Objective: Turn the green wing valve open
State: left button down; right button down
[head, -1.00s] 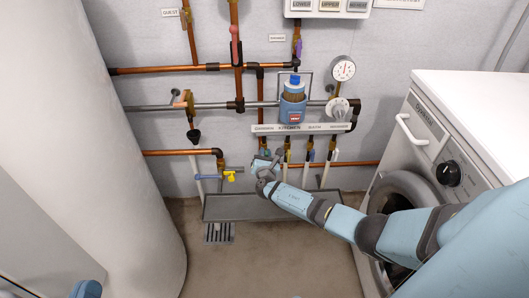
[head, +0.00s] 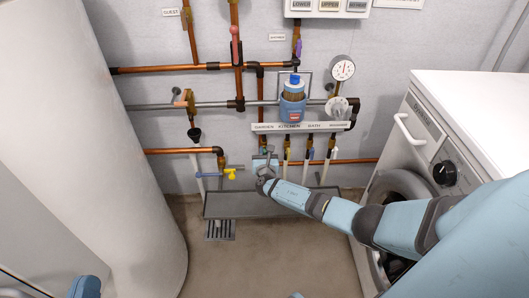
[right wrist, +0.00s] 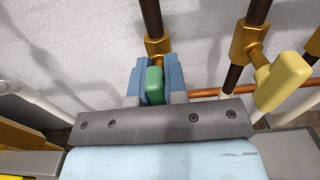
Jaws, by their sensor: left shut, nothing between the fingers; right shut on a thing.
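The green wing valve (right wrist: 154,85) sits below a brass fitting on a dark pipe in the right wrist view. Its wing stands roughly in line with that pipe. The two blue fingers of my right gripper (right wrist: 155,82) are shut on it, one on each side. In the head view my right gripper (head: 265,163) is at the leftmost pipe under the label strip and mostly hides the green valve. My left gripper's fingers do not show; only a blue piece of my left arm shows at the bottom left.
A yellow wing valve (right wrist: 284,80) is close right of the gripper. The label strip (head: 300,127) runs above the row of valves, and a grey trough (head: 240,205) lies below. A white washer (head: 470,130) stands right, a large white cylinder (head: 100,130) left.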

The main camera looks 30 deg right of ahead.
jog(key=shift+f, duration=0.1)
jog(key=c, duration=1.2)
grip_release()
pick_arm(q)
jog(key=shift+r, duration=0.25)
pick_arm(e)
jog(key=shift+o, duration=0.2)
